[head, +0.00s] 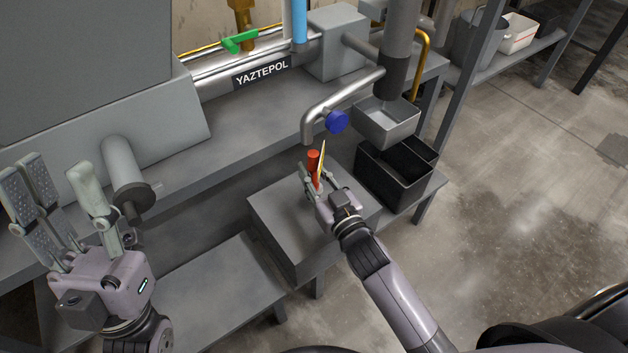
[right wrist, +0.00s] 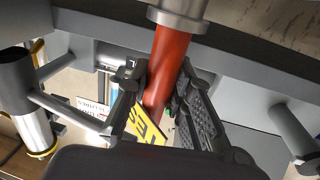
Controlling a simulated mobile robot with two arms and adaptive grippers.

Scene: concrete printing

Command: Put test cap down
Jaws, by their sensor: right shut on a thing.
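The test cap (head: 313,161) is a red cylinder with a yellow tag (head: 321,165). My right gripper (head: 314,183) is shut on it, above the grey block and just below the bent metal spout (head: 308,125). In the right wrist view the red cap (right wrist: 167,65) stands between the fingers, with the yellow tag (right wrist: 150,126) hanging beside it. Its far end meets a silver ring (right wrist: 180,15); I cannot tell whether they touch. My left gripper (head: 56,172) is open and empty at the far left, fingers upward.
A blue knob (head: 337,121) sits on the spout. A grey block (head: 285,225) stands below the gripper. The low shelf (head: 215,290) at left has bare room.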

